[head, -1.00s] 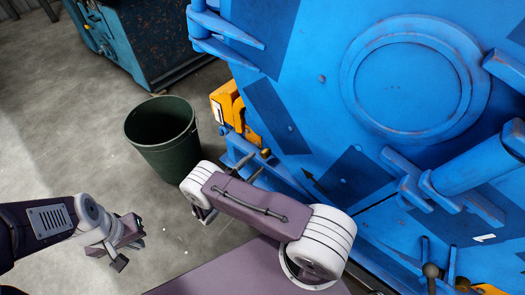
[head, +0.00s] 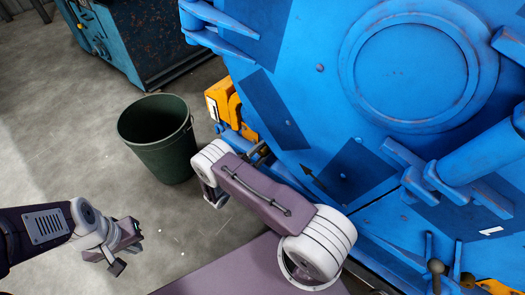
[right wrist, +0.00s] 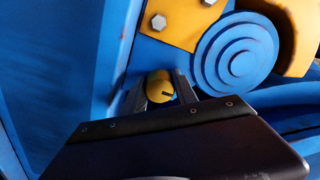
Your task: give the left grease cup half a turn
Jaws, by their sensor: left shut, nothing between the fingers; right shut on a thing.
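The left grease cup, a small brass-yellow knob (right wrist: 159,82) with a dark mark on its face, sits low between blue walls in the right wrist view. My right gripper (right wrist: 161,92) is shut on it, one finger on each side. In the head view my right gripper (head: 261,154) reaches to the lower left edge of the blue machine (head: 300,100), and the cup is mostly hidden there. My left gripper (head: 127,249) is shut and empty, low over the floor at the left, well away from the machine.
A yellow bracket with bolts (right wrist: 180,22) and a round blue ringed cap (right wrist: 236,55) are close to my right fingers. A dark green bin (head: 160,140) stands on the floor left of my right arm. A teal cabinet (head: 135,45) is at the back. Floor around my left gripper is clear.

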